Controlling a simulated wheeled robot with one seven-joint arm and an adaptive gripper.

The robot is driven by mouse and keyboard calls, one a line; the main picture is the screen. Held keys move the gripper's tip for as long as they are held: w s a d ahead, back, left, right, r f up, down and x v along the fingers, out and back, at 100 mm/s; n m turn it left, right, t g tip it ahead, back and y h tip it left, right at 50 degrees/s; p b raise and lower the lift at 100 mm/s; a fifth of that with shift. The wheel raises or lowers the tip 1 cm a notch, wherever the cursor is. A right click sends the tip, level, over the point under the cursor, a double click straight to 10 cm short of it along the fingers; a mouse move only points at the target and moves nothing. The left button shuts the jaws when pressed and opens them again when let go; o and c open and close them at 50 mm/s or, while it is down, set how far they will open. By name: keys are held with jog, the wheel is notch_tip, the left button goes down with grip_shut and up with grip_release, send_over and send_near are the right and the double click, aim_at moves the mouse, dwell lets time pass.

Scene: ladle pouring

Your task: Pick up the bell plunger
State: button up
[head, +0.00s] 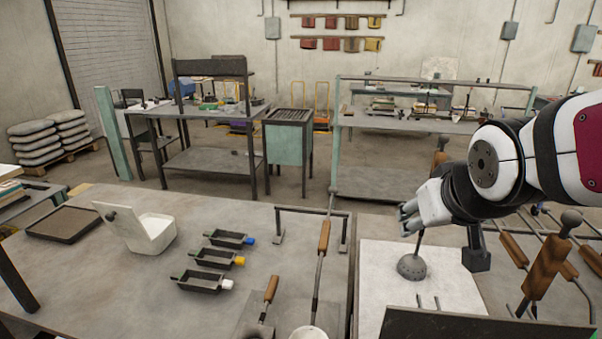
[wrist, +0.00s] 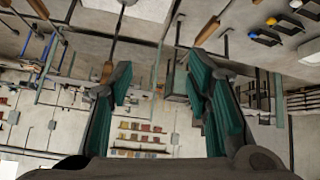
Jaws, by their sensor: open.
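The bell plunger (head: 412,267) is a grey dome with dark holes and a thin upright rod. It stands on a pale board at the right in the head view.
A long wooden-handled ladle (head: 323,238) leans on a bracket to the left. Small moulds (head: 205,280) and a white scoop-like container (head: 140,232) sit on the grey table (head: 85,270).

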jog(key=w+d+f+m+t+h+b, duration=0.1)
jog(key=w+d+f+t+b, duration=0.2)
jog(key=w+d, duration=0.5)
jog(key=w+d+f+m+t+h+b, duration=0.1)
jog(key=w+d+f+t+b, duration=0.3)
jog(key=w+d, duration=0.4)
jog(key=shift+w+d+f+t, duration=0.2)
jog(key=shift+w+f+t, duration=0.5)
jog(key=shift+t, duration=0.4)
jog(key=b, duration=0.3)
jog(key=shift+w+m+h, duration=0.15)
jog(key=shift+m+h, duration=0.15)
jog(key=shift+h, duration=0.1)
jog(key=x, duration=1.1)
jog(key=shift+p, duration=0.35)
jog(key=shift+r, duration=0.1)
grip_shut()
